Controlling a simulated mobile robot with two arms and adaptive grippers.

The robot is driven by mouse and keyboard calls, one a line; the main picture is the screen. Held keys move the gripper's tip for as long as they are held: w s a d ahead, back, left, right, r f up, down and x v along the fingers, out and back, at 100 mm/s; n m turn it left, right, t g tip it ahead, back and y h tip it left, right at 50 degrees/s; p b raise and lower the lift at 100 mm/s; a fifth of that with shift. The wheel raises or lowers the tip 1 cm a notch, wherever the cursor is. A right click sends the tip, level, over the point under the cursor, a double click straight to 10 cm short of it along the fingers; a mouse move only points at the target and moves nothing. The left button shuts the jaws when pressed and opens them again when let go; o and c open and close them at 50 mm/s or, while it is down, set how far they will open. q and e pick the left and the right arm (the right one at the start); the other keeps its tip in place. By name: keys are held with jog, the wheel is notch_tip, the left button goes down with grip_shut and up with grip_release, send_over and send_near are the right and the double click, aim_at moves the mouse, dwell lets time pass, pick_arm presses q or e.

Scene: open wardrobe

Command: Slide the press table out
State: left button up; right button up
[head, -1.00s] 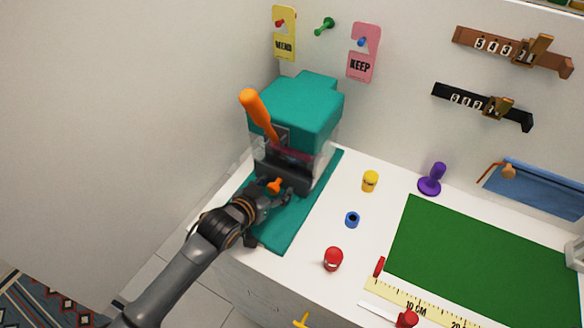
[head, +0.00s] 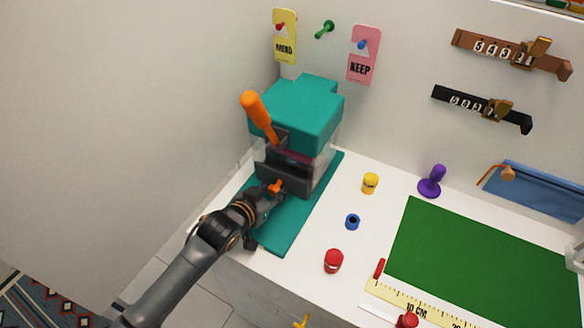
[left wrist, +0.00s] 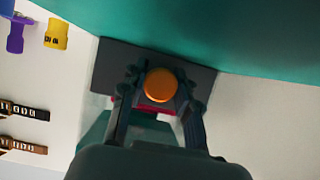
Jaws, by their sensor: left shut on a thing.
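The teal press (head: 300,108) stands at the back left of the white worktop on a teal base plate (head: 285,228). Its orange lever (head: 258,112) points up and to the left. The dark grey press table (head: 296,178) sits low at the press front, with an orange knob (head: 275,187) facing my left arm. My left gripper (head: 270,193) is shut on that knob. In the left wrist view the round orange knob (left wrist: 160,85) lies between both fingers, with the dark press table (left wrist: 110,68) behind it. My right gripper is not in view.
Yellow (head: 370,183), blue (head: 352,222) and red (head: 333,261) small items stand right of the press. A purple stamp (head: 431,182) and a green mat (head: 480,260) lie farther right. A wall (head: 150,100) is close on the left.

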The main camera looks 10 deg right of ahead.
aim_at(251, 232)
pick_arm(q)
jog(key=shift+s+a+p, duration=0.35)
jog(key=shift+s+p, duration=0.1)
jog(key=shift+p, duration=0.15)
jog(key=shift+s+a+r+p, duration=0.1)
jog(key=shift+s+a+p, duration=0.65)
jog(key=shift+s, duration=0.35)
jog(key=shift+s+a, duration=0.5)
jog(key=shift+s, duration=0.1)
jog(key=shift+p, duration=0.35)
jog(key=shift+s+a+p, duration=0.5)
jog(key=shift+s, duration=0.25)
jog(key=shift+s+a+p, duration=0.4)
jog(key=shift+s+a, duration=0.15)
jog(key=shift+s, duration=0.25)
jog(key=shift+s+a+p, duration=0.4)
jog(key=shift+s+a, duration=0.15)
jog(key=shift+s, duration=0.2)
